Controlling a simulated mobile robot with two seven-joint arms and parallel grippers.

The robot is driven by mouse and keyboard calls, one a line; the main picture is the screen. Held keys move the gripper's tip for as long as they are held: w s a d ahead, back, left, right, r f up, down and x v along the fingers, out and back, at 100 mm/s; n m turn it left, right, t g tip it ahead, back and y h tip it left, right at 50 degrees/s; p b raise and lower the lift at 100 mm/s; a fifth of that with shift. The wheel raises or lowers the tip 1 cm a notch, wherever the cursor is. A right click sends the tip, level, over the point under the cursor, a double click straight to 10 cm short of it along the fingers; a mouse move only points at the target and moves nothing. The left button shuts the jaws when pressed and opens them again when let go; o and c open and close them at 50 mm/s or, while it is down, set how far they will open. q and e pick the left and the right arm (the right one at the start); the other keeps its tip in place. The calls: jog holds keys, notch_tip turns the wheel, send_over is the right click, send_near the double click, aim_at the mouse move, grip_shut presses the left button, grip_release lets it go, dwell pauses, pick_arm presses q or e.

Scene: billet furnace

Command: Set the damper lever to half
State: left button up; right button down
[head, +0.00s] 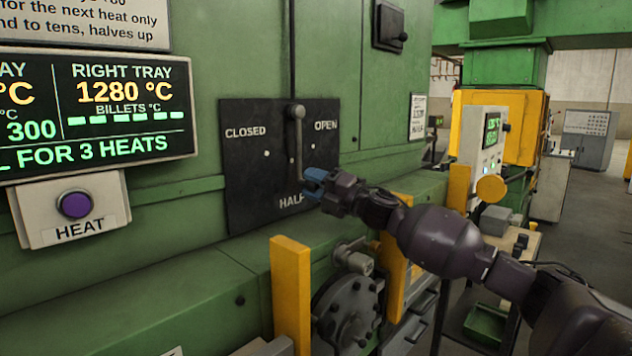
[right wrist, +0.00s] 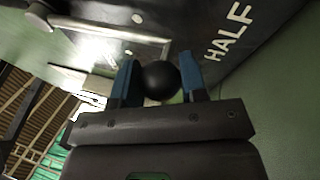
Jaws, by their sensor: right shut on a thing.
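The damper plate (head: 245,180) is a black panel on the green furnace wall, marked CLOSED at left, OPEN at right and HALF at the bottom. The grey damper lever (head: 299,145) hangs almost straight down from its pivot near the top, toward the HALF mark (head: 290,201). My right gripper (head: 314,182) is at the lever's lower end, its blue fingers hiding the knob in the head view. In the right wrist view the black ball knob (right wrist: 160,80) sits between the blue fingers, with HALF lettering beside it. My left gripper is out of view.
A display (head: 95,115) and a purple HEAT button (head: 75,205) are on the wall at left. Yellow posts (head: 291,290) and a round flange (head: 350,312) stand below the plate. A control box (head: 484,150) is farther right.

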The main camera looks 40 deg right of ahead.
jog(key=shift+a, duration=0.1)
dwell(0.3)
jog(key=c, duration=0.7)
grip_release()
jog(key=shift+o, duration=0.2)
jog(key=shift+s, duration=0.1)
jog(key=shift+s+d+f, duration=0.3)
jog(key=shift+s, duration=0.2)
jog(key=b+v, duration=0.2)
jog(key=v, duration=0.7)
jog(key=shift+s, duration=0.2)
